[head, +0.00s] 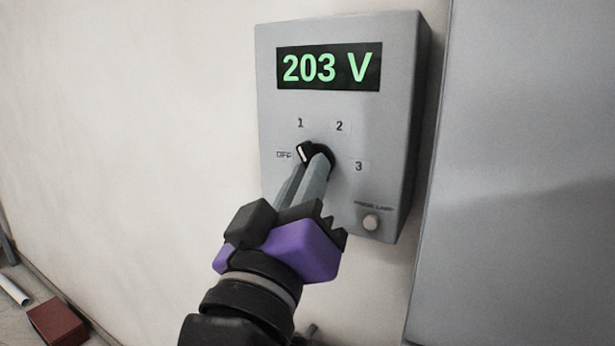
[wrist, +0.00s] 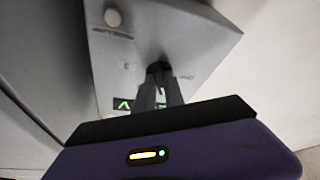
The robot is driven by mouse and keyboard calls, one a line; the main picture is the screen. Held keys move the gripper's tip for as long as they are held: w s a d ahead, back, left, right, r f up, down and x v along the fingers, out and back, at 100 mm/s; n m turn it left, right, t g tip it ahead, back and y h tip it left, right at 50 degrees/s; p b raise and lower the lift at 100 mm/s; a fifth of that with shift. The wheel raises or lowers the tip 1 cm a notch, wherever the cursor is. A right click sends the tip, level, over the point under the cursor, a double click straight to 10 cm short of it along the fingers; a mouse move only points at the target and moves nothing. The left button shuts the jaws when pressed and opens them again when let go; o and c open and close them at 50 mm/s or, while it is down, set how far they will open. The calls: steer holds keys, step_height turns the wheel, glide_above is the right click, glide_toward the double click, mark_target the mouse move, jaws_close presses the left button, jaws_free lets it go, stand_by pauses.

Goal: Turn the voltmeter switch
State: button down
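The grey voltmeter box (head: 392,120) hangs on the wall, its green display (head: 329,67) reading 203 V. Its black rotary switch knob (head: 304,152) sits among the labels OFF, 1, 2 and 3. The knob's white mark is on its upper left side, toward OFF and 1. My gripper (head: 308,168) reaches up from below, with its grey fingers on either side of the knob and seemingly closed on it. The fingers hide part of the knob. The wrist view shows the knob (wrist: 158,68) upside down at the fingertips (wrist: 158,82).
A round button (head: 371,223) sits at the box's lower right, below a small label. A large grey panel (head: 530,150) stands close to the right. The pale wall (head: 120,120) left of the box is bare. A red-brown block (head: 57,323) lies at lower left.

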steer(key=shift+f+m+b, duration=0.2)
steer(key=shift+m+b, duration=0.1)
steer(key=shift+b, duration=0.55)
steer(key=shift+w+a+r+m+g+h+b, duration=0.15)
steer(key=shift+m+g+h+b, duration=0.85)
steer(key=shift+m+b, duration=1.9)
steer(key=shift+w+a+f+m+g+h+b, duration=0.15)
steer(key=shift+m+g+h+b, duration=0.4)
steer(key=shift+m+h+b, duration=1.6)
steer(key=shift+a+r+m+g+h+b, duration=0.15)
steer(key=shift+m+g+h+b, duration=0.5)
steer(key=shift+m+b, duration=2.9)
steer(key=shift+b, duration=0.45)
steer(key=c, duration=1.4)
jaws_free()
steer(key=shift+c, duration=0.2)
steer(key=shift+a, duration=0.1)
